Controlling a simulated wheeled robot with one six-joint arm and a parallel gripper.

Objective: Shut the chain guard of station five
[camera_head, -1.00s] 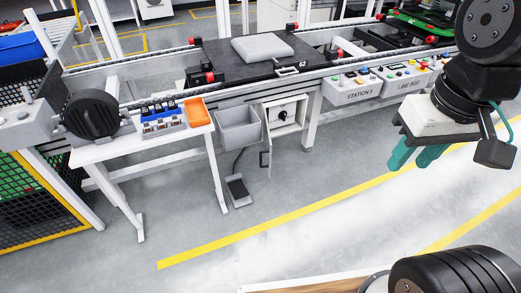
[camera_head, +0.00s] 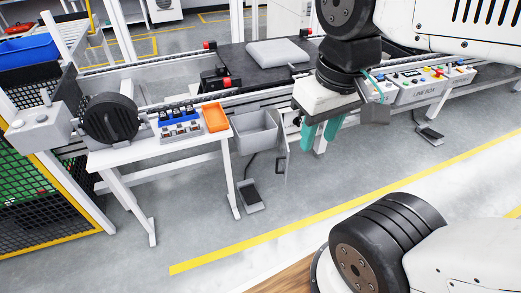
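The chain guard appears to be the grey box (camera_head: 291,119) under the conveyor's front rail, with its hinged door (camera_head: 280,163) hanging open toward me. My gripper hides most of the box, including its inside. The door's edge and a dark handle show left of my fingers. My gripper (camera_head: 320,136) has two teal fingers pointing down. They stand apart with a narrow gap and nothing visible between them. It appears in front of the box, to the right of the door; I cannot tell whether it touches. The station label is hidden behind my arm.
A white workbench (camera_head: 160,153) with an orange tray (camera_head: 214,117) stands at left. A grey bin (camera_head: 255,131) hangs beside the door, above a foot pedal (camera_head: 249,196). A control box (camera_head: 425,92) is at right.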

